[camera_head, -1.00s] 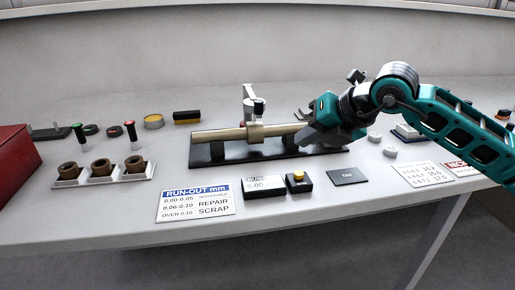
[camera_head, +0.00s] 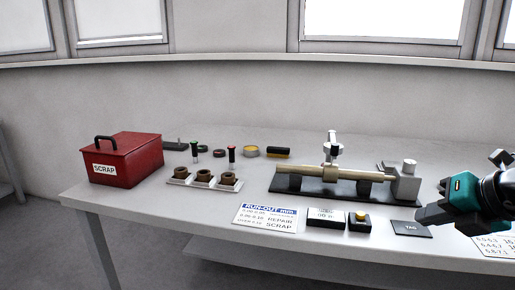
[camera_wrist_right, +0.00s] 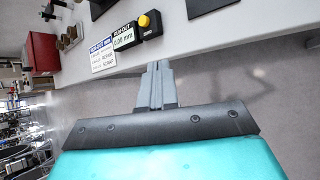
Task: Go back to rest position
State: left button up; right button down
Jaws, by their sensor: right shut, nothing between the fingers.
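My right gripper (camera_head: 424,217) is at the right of the head view, near the table's front edge and apart from the shaft fixture. In the right wrist view its fingers (camera_wrist_right: 158,82) are closed together with nothing between them, and they show against the floor just off the table edge. The arm behind it is cut off by the right picture edge. My left gripper is in neither view.
The table (camera_head: 150,205) holds a shaft on a black fixture (camera_head: 290,184), a yellow-button box (camera_head: 360,222), a black TAG plate (camera_head: 411,229), a run-out card (camera_head: 268,218), a bushing tray (camera_head: 203,182) and a red scrap box (camera_head: 125,160). Floor in front is free.

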jog(key=s+a+f+m+t+y+p, duration=0.1)
jog(key=s+a+m+y+p, duration=0.15)
jog(key=a+y, duration=0.45)
jog(key=s+a+m+t+y+p, duration=0.1)
jog(key=s+a+m+y+p, duration=0.15)
jog(key=a+y, duration=0.45)
notch_tip(320, 180, down, 13)
jog(key=s+d+m+t+h+p, duration=0.25)
jog(key=m+t+h, duration=0.35)
jog(key=m+h, duration=1)
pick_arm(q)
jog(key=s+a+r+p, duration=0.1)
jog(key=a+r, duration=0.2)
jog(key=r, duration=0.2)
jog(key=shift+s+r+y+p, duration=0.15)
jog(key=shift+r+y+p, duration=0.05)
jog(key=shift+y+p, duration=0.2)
pick_arm(e)
jog(key=s+a+f+m+g, duration=0.1)
jog(key=s+f+m+g, duration=0.4)
jog(key=s+f+m, duration=0.2)
notch_tip(320, 180, down, 5)
jog(key=s, duration=0.2)
jog(key=shift+s+a+r+m+g+y, duration=0.2)
jog(key=shift+s+m+g+y, duration=0.1)
jog(key=shift+m+g, duration=0.1)
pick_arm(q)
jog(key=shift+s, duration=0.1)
